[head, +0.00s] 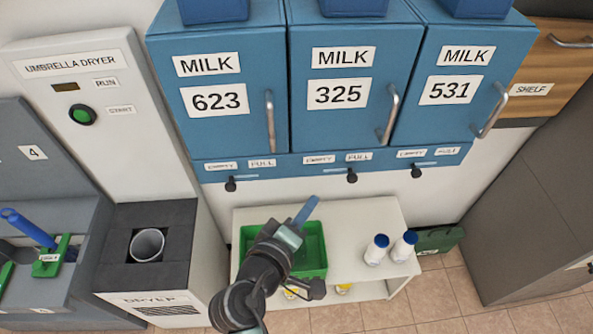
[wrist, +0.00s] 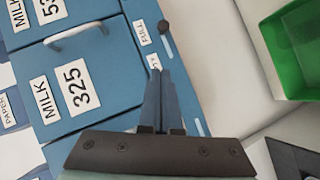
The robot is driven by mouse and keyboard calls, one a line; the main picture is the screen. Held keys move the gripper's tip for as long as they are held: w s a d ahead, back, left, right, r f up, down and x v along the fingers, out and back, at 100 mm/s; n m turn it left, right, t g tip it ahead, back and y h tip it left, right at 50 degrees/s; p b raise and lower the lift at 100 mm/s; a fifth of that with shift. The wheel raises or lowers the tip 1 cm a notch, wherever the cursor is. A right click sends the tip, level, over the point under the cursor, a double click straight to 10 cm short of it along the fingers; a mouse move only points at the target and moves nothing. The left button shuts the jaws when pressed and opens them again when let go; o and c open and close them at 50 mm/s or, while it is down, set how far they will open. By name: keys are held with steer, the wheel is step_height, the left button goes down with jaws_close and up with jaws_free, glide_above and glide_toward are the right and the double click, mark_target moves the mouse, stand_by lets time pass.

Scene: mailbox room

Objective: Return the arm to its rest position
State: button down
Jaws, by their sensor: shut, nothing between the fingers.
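My gripper (head: 306,211) is raised above the white low table in the head view, in front of the green bin. Its blue fingers are together with nothing between them. In the wrist view my gripper (wrist: 157,73) points toward the blue milk box 325 (wrist: 79,85), with its fingertips near the strip of labels below the door. Whether the fingertips touch the strip cannot be told. My arm hides part of the green bin (head: 312,245) and of the table.
The low white table (head: 345,222) holds the green bin and two white bottles with blue caps (head: 376,250). Blue milk boxes 623 (head: 220,125) and 531 (head: 455,110) flank box 325, doors closed. The umbrella dryer (head: 110,130) stands left. A grey cabinet (head: 540,190) stands right.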

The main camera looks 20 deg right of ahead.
steer(key=w+a+r+m+t+y+p, duration=0.1)
steer(key=w+a+r+t+p, duration=0.15)
steer(key=r, duration=0.85)
steer(key=w+a+r+m+t+y+p, duration=0.1)
steer(key=w+a+r+m+t+y, duration=0.15)
steer(key=r, duration=0.85)
steer(key=w+a+r+t+y+p, duration=0.1)
steer(key=w+a+r+t, duration=0.2)
steer(key=r, duration=0.8)
steer(key=s+a+r+t+y+p, duration=0.1)
steer(key=s+a+r+t+y, duration=0.1)
steer(key=r, duration=0.7)
steer(key=s+a+r+t+y+p, duration=0.1)
steer(key=s+r+t, duration=0.3)
steer(key=r, duration=0.6)
steer(key=s+a+r+t+y+p, duration=0.2)
steer(key=s+a+r+t+y, duration=0.1)
steer(key=s+r, duration=0.4)
step_height(320, 180, up, 3)
steer(key=shift+a+r+m+t, duration=0.2)
steer(key=shift+a+m+t, duration=0.15)
steer(key=shift+m+t, duration=0.1)
